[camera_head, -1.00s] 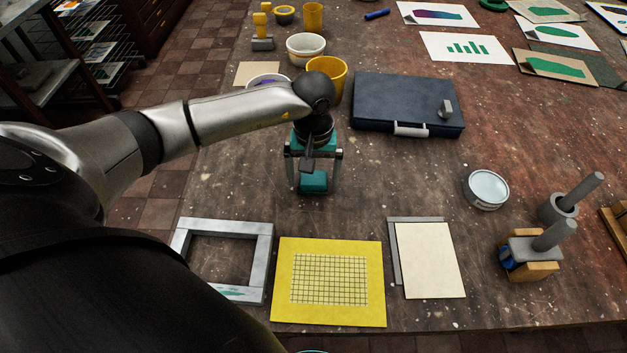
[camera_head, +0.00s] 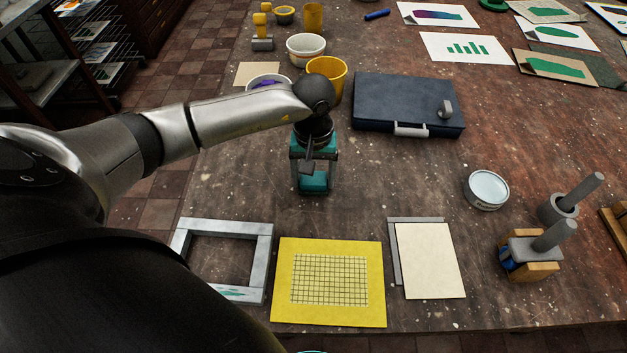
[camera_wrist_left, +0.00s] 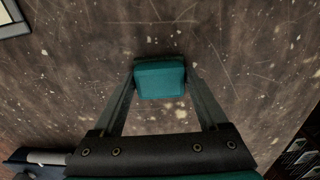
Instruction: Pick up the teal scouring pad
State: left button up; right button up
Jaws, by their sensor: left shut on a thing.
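The teal scouring pad (camera_head: 313,181) is a small block near the middle of the table in the head view. My left gripper (camera_head: 314,183) points down over it and is shut on it. In the left wrist view the pad (camera_wrist_left: 160,79) sits between the two fingertips of my left gripper (camera_wrist_left: 161,82), with a finger against each side. I cannot tell whether the pad touches the table.
A grey frame (camera_head: 265,255), a yellow board with a grid (camera_head: 375,285) and a cream sheet (camera_head: 431,260) lie along the front. A dark blue case (camera_head: 408,100) and a yellow cup (camera_head: 335,70) stand behind. Table right of the pad is clear.

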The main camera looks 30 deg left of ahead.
pick_arm(q)
jog(key=shift+r, duration=0.1)
notch_tip(320, 180, up, 20)
jog(key=p, duration=0.1)
dwell(0.4)
